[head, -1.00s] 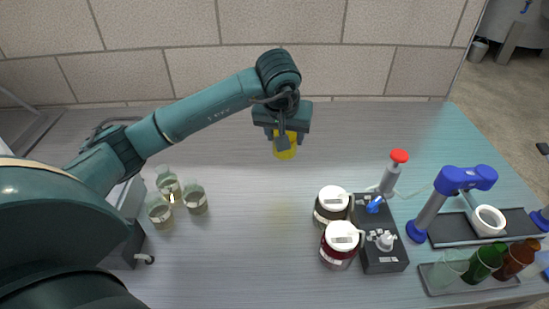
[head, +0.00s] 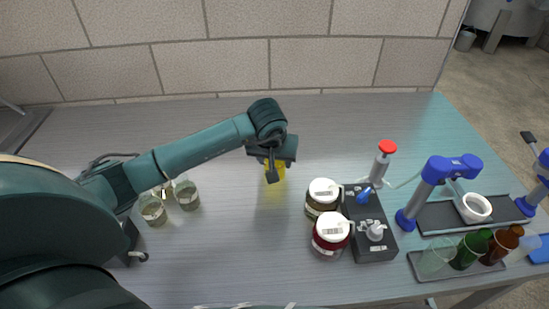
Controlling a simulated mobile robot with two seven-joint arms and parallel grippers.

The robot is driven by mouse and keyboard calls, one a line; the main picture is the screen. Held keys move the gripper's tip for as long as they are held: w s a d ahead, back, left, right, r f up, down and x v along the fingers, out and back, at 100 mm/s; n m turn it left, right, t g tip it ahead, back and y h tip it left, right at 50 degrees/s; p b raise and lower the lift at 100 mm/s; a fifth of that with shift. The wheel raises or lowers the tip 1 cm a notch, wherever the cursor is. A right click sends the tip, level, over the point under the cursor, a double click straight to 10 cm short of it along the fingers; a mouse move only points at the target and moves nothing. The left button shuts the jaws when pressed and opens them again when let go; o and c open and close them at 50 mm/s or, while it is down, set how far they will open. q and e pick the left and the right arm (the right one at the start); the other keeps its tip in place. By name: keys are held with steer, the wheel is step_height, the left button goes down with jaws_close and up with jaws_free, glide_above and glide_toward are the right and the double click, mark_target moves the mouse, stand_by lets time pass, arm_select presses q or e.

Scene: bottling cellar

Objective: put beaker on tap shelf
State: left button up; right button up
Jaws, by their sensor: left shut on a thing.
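My left gripper (head: 271,168) is shut on a small yellow thing, which I take to be the beaker (head: 277,173). The gripper hides much of it, and it hangs over the bare middle of the bench. The tap shelf seems to be the dark tray (head: 437,216) beneath the blue taps (head: 448,171) at the right. A white cup (head: 474,208) stands on it. The held thing is well to the left of this shelf, apart from it. My right gripper is not in view.
Coloured bottles (head: 469,249) stand in a front tray. Glass jars (head: 187,195) are at left. The bench's back middle is clear.

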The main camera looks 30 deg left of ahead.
arm_select(q)
steer(key=shift+f, duration=0.1)
steer(key=o, duration=1)
steer(key=shift+c, duration=0.2)
